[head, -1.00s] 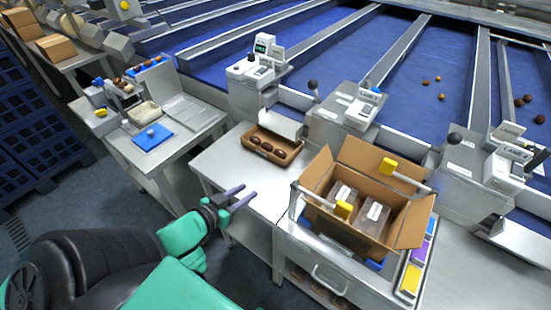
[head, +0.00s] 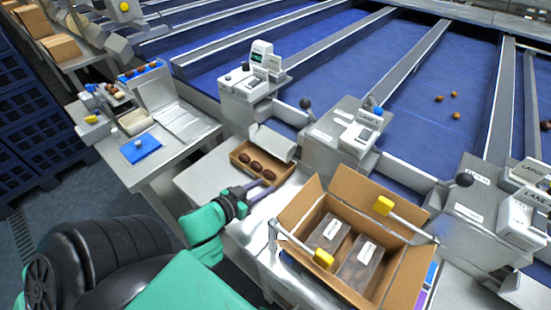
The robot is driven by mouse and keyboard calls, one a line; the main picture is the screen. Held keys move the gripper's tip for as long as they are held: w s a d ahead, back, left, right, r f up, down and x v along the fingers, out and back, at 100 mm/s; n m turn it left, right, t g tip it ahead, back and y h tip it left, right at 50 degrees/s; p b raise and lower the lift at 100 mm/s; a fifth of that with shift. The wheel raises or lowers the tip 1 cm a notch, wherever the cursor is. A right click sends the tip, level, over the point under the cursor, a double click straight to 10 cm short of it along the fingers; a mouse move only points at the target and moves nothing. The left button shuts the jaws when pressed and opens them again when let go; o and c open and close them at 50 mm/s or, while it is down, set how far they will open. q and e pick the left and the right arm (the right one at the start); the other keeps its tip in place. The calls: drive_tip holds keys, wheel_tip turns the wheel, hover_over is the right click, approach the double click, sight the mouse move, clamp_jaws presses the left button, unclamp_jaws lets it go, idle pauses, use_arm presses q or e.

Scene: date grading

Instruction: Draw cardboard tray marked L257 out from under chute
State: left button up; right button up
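A small open cardboard tray (head: 247,172) with 3 dark dates in it sits on the steel table, its back part below a metal chute (head: 271,142). No marking on the tray is legible. My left gripper (head: 266,186) is at the tray's near corner, its two purple-grey fingers apart. I cannot tell whether the fingertips touch the tray wall or straddle it. Nothing shows held between them. My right gripper is not in view.
A large open carton (head: 407,283) with clear boxes inside and yellow-ended flap holders stands to the right, close to my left gripper. A side table (head: 190,150) with a blue pad (head: 141,147) is to the left. The table left of the tray is clear.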

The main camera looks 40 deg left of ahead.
sight(284, 175)
use_arm(q)
drive_tip(key=x, duration=0.3)
drive_tip(key=shift+w, duration=0.4)
drive_tip(key=x, duration=0.8)
drive_tip(key=shift+w+f, duration=0.1)
drive_tip(key=shift+f, duration=0.05)
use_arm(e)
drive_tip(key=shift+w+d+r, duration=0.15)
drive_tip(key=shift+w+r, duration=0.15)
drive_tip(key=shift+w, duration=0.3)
use_arm(q)
clamp_jaws()
